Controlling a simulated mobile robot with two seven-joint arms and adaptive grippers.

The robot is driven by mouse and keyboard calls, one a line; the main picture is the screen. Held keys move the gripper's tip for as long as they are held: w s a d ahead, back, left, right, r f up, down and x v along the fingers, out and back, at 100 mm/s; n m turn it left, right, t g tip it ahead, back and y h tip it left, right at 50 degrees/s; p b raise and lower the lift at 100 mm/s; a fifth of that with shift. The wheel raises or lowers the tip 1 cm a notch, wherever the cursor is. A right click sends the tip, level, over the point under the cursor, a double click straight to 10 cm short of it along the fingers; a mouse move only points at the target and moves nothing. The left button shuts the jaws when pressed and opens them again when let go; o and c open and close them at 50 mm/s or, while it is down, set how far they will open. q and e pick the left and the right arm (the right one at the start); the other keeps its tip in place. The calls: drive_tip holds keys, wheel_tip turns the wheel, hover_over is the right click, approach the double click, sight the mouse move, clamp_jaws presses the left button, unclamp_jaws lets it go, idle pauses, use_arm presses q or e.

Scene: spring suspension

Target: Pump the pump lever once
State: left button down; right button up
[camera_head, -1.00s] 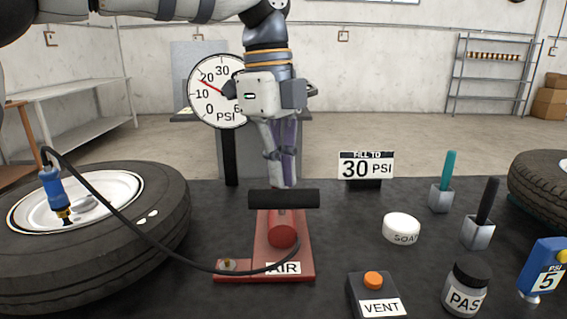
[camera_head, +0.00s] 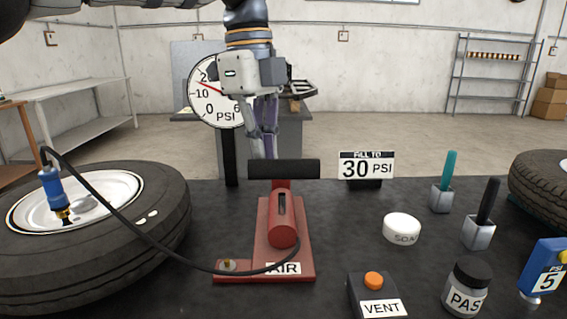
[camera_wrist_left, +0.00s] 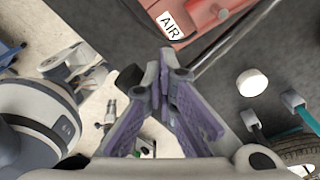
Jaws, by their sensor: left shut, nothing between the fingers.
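The red foot-style pump (camera_head: 264,245) with its AIR label stands on the dark table, and its red base and label also show in the wrist view (camera_wrist_left: 205,15). Its lever has a black crossbar handle (camera_head: 284,169), now raised, with a slotted red cylinder below it. My left gripper (camera_head: 263,154) is shut and empty, pointing down just above or behind the handle's left half. I cannot tell whether its tips touch the handle. Its purple fingers meet in the wrist view (camera_wrist_left: 165,62). The round PSI gauge (camera_head: 205,103) is partly hidden by my gripper. My right gripper is not in view.
A tire (camera_head: 150,215) lies left, joined to the pump by a black hose (camera_head: 125,222). A VENT box (camera_head: 376,296), soap tin (camera_head: 401,228), paste jar (camera_head: 466,290) and blue PSI device (camera_head: 545,270) stand right. A 30 PSI sign (camera_head: 366,166) stands behind.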

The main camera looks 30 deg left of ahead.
use_arm(q)
wheel_tip(320, 180, up, 11)
drive_tip(key=shift+a+f, duration=0.2)
drive_tip(key=shift+a, duration=0.25)
drive_tip(key=shift+f, duration=0.1)
